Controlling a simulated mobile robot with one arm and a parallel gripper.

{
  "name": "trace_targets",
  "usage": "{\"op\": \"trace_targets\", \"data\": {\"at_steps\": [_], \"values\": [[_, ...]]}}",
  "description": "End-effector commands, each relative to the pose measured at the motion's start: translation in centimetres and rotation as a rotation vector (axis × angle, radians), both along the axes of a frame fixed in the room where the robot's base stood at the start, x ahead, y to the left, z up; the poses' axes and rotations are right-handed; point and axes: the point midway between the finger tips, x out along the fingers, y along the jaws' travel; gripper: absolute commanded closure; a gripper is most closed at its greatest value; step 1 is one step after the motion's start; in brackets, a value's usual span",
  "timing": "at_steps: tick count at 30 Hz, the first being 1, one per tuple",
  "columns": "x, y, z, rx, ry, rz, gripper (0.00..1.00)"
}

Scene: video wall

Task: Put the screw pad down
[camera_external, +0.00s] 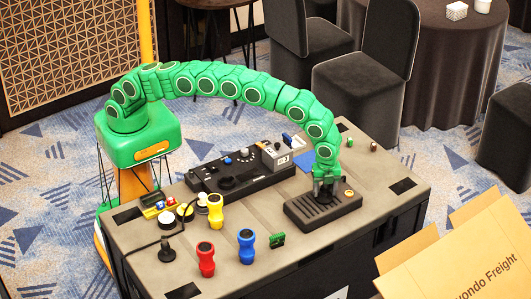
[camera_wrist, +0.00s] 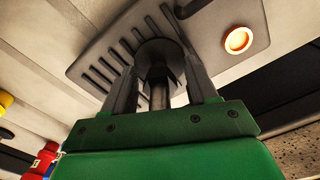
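My gripper (camera_external: 326,188) points down over the dark slotted box at the right of the worktop. In the wrist view, a dark round piece with a thin stem, seemingly the screw pad (camera_wrist: 158,92), sits between the fingers. I cannot tell whether the piece touches the box.
A black control panel (camera_external: 232,176) stands left of the slotted box. Red (camera_external: 206,259), blue (camera_external: 246,246) and yellow (camera_external: 215,211) handles stand at the front left. A small green part (camera_external: 277,240) lies near the box. A cardboard box (camera_external: 455,260) is beyond the worktop's right edge.

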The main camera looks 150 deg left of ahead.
Motion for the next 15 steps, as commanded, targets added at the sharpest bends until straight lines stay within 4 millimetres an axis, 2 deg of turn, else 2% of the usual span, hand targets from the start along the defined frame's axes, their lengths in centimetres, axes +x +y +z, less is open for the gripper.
{"op": "trace_targets", "data": {"at_steps": [10,15], "values": [[-0.01,0.0,0.09,0.0,0.0,0.0,0.39],[0.04,0.03,0.95,0.0,-0.001,0.0,0.39]]}}
